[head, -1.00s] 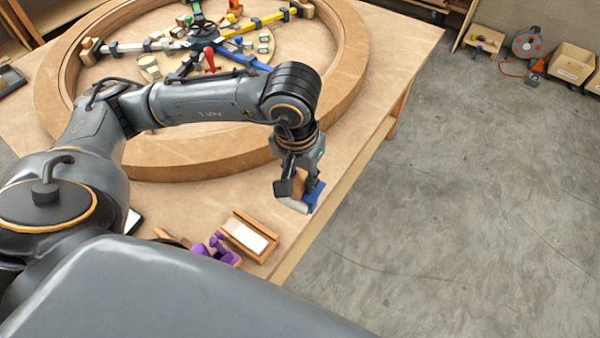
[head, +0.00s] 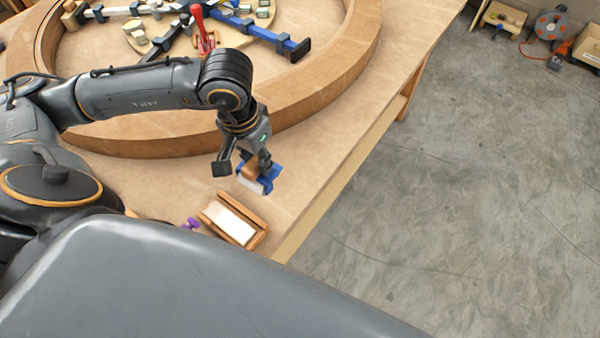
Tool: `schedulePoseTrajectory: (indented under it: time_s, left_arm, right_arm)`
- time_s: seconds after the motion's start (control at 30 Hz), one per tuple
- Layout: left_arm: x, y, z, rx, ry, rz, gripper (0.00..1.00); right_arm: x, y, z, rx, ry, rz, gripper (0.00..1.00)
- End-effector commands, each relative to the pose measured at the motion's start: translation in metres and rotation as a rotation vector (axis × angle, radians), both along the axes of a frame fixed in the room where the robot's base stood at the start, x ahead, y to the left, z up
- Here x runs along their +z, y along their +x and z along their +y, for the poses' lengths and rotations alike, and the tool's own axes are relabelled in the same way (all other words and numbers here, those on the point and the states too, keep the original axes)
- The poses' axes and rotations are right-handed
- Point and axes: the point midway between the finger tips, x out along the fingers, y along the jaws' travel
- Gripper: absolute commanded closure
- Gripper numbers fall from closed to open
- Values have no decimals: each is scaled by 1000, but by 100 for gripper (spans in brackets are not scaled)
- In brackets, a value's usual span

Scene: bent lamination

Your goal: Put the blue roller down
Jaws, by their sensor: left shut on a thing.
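My left gripper (head: 246,168) hangs from the arm that comes in from the left. It is shut on the blue roller (head: 270,178), which shows blue and pale parts below the fingers. The fingers and wrist hide part of the roller. The roller is over the light wooden tabletop (head: 320,150), near its right edge. I cannot tell whether it touches the surface. My right gripper is not in view.
A wooden tray with a white inside (head: 231,222) lies just in front of the roller, by the table edge. A purple object (head: 190,223) is beside it, partly hidden. A large curved wooden ring (head: 335,88) with clamps stands behind. Bare tabletop lies right of the gripper.

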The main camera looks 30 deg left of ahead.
Motion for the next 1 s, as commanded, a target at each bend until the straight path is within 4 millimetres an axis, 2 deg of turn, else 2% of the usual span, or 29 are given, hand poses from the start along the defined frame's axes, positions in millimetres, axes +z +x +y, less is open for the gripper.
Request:
schedulePoseTrajectory:
  time_s: [0.03, 0.2, 0.33, 0.43, 0.77, 0.83, 1.0]
  left_arm:
    - [0, -2, 10, -9, 5, -8, 97]
    - [24, -12, 24, -46, 3, -12, 97]
    - [32, -13, 24, -57, -2, -9, 97]
    - [30, -2, 17, -62, -7, -7, 97]
    - [-4, 67, -21, -60, -5, -4, 97]
    - [-22, 75, -25, -59, -2, -2, 97]
    - [-49, 95, -35, -59, -2, -6, 97]
  right_arm:
    - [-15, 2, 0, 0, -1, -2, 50]
    - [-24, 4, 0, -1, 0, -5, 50]
    - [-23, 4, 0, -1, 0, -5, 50]
    - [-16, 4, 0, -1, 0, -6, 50]
    - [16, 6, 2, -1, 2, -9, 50]
    - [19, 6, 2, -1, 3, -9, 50]
    - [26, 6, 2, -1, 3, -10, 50]
